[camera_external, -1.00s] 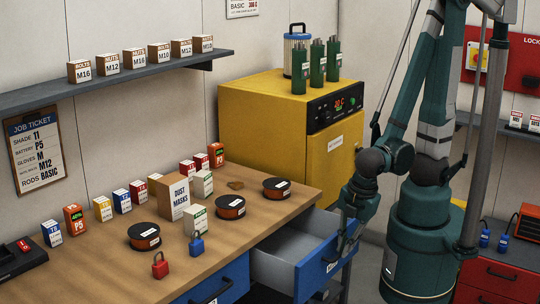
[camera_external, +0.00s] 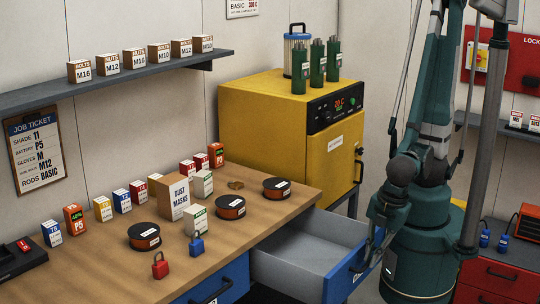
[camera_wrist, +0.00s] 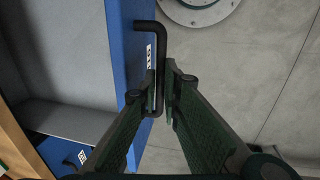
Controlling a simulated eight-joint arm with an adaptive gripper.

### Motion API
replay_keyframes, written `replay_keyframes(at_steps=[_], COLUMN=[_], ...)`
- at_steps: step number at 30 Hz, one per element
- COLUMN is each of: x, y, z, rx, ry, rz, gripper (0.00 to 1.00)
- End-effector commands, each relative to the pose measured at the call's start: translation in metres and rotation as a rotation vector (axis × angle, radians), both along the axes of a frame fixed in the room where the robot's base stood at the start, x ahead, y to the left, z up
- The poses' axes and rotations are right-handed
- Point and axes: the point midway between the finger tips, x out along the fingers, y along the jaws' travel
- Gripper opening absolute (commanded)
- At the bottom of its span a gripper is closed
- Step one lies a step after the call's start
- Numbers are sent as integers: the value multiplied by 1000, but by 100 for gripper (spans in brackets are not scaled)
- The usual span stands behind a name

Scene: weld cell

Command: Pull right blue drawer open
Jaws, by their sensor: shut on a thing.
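The right blue drawer (camera_external: 345,277) stands well open from the wooden workbench (camera_external: 237,258), with its grey inside (camera_external: 305,250) showing empty where visible. My gripper (camera_external: 366,262) is at the drawer's front, at the right of the bench. In the wrist view my gripper (camera_wrist: 160,92) has its two green fingers shut on the black bar handle (camera_wrist: 151,30) of the blue drawer front (camera_wrist: 136,70). The handle's far end sticks out beyond the fingertips. In the outside view the handle is mostly hidden by my gripper.
The left blue drawer (camera_external: 220,286) is shut. A yellow oven (camera_external: 265,120) stands behind the bench. Reels (camera_external: 231,207), boxes (camera_external: 173,197) and padlocks (camera_external: 197,245) sit on the bench top. A red cabinet (camera_external: 490,282) stands at the right. Bare floor (camera_external: 371,254) shows beyond the open drawer.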

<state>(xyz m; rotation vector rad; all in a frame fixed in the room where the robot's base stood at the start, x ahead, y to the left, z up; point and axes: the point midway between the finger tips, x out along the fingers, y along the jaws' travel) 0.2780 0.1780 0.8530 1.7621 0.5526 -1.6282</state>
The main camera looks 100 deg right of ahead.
Motion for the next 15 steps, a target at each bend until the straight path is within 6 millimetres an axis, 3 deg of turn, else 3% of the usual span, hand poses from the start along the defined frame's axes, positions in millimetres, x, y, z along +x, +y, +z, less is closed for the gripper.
replay_keyframes(at_steps=[15], x=[-5], y=[5], z=[0], rx=[0], ry=[0], rz=[0], gripper=[0])
